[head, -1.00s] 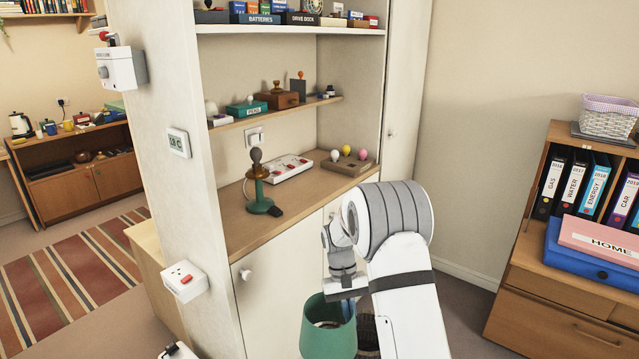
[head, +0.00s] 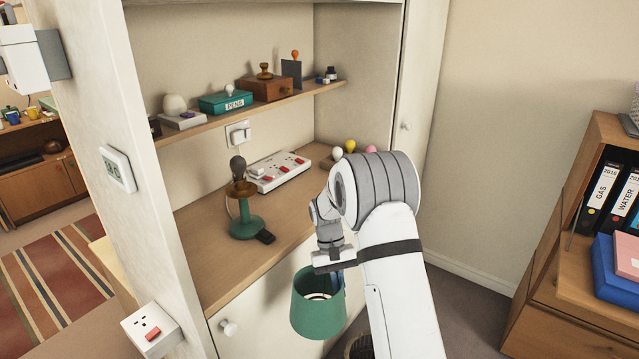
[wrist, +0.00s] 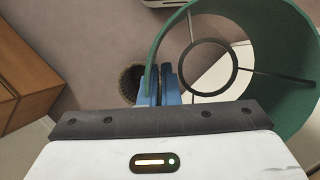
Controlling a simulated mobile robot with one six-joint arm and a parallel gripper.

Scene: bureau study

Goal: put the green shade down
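The green shade (head: 318,312) hangs in front of the cupboard's white lower door in the head view, below the shelf's level. My gripper (wrist: 164,88) is shut on the shade's wall, with its blue fingers together at the rim. The shade (wrist: 289,120) fills the right of the wrist view, its inner ring and spokes showing. In the head view my wrist hides part of the fingers. The green lamp base (head: 247,226) stands upright on the wooden shelf, with a dark bulb on top and no shade on it.
A white power strip (head: 278,172) and a holder with several coloured bulbs (head: 350,147) are behind the lamp on the worktop (head: 205,262). A dark wicker basket (wrist: 131,84) stands on the floor below. A wooden cabinet with binders (head: 560,265) is at the right.

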